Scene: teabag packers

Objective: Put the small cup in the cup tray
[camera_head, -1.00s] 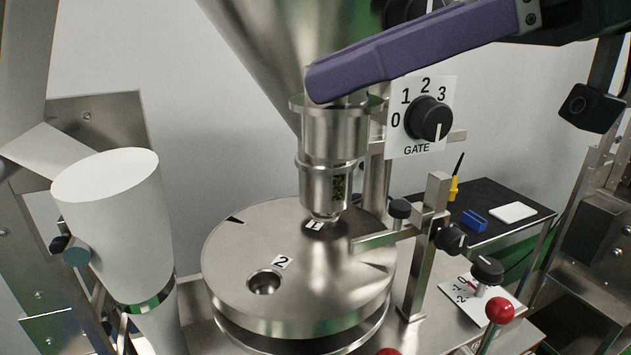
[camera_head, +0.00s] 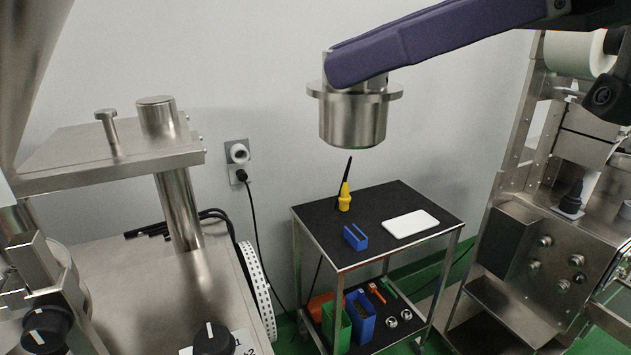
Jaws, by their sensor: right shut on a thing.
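My right gripper (camera_head: 345,72) comes in from the upper right with its purple finger across the top of a steel flanged cup (camera_head: 352,118). It is shut on this cup and holds it upright in the air, in front of the pale wall. The cup's upper part is partly hidden by the finger. I cannot tell for sure which thing is the cup tray. Two small ring-like metal pieces (camera_head: 398,318) lie on the lower shelf of the cart. My left gripper is not in view.
A black-topped cart (camera_head: 375,255) stands below, carrying a yellow brush-like tool (camera_head: 344,198), a blue block (camera_head: 355,237) and a white plate (camera_head: 411,224). Its lower shelf holds green and blue bins (camera_head: 360,318). Steel machines stand at left (camera_head: 110,150) and right (camera_head: 520,240).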

